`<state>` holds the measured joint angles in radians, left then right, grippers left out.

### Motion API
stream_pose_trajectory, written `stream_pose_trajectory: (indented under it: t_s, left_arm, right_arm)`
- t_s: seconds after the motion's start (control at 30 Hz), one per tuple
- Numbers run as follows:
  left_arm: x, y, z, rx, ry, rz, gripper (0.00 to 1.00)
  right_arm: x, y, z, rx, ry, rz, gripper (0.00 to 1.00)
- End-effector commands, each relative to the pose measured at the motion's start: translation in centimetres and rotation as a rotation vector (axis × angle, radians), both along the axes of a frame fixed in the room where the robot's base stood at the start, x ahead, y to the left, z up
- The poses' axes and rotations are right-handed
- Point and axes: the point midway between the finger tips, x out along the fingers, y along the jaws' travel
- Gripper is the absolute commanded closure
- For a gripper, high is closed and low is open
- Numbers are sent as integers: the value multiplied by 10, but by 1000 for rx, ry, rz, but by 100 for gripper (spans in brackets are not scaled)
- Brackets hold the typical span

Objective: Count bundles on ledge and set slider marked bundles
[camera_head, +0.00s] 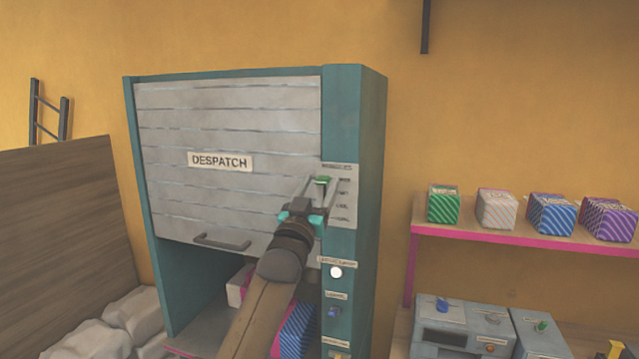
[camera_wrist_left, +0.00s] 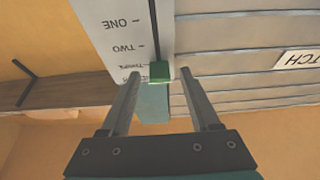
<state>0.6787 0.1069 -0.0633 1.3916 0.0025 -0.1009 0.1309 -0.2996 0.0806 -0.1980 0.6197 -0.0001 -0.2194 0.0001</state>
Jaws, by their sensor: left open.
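A slider with a green knob (camera_head: 323,180) sits near the top of its pale scale plate (camera_head: 343,208) on the teal cabinet's front post. In the left wrist view the knob (camera_wrist_left: 158,72) stands in its slot beside upside-down marks; ONE and TWO read clearly, and the mark nearest the knob is hard to read. My left gripper (camera_head: 320,187) is open, its fingers (camera_wrist_left: 158,80) on either side of the knob, contact unclear. Several striped bundles, green (camera_head: 443,205), pale (camera_head: 496,211), blue (camera_head: 550,216) and purple (camera_head: 607,221), stand in a row on the pink-edged ledge (camera_head: 500,234).
The DESPATCH shutter (camera_head: 225,190) is partly down; a bundle (camera_head: 238,286) and a purple-blue one (camera_head: 293,332) show beneath, partly behind my arm. A white button (camera_head: 336,272) and blue control (camera_head: 334,312) sit below the slider. Grey machines (camera_head: 465,325) stand under the ledge.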

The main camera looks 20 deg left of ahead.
Motion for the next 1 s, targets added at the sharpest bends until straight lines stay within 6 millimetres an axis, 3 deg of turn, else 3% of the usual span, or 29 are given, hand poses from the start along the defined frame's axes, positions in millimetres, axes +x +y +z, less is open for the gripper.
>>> stream_pose_trajectory:
  t_s: [0.4,0.9,1.0]
  left_arm:
    - [4,-1,1,0,0,-1,39]
    - [4,0,1,0,1,0,95]
    - [4,0,1,0,1,0,100]
  right_arm:
    - [0,0,1,0,0,1,100]
    - [0,1,1,1,0,3,100]
    - [0,1,1,1,0,3,100]
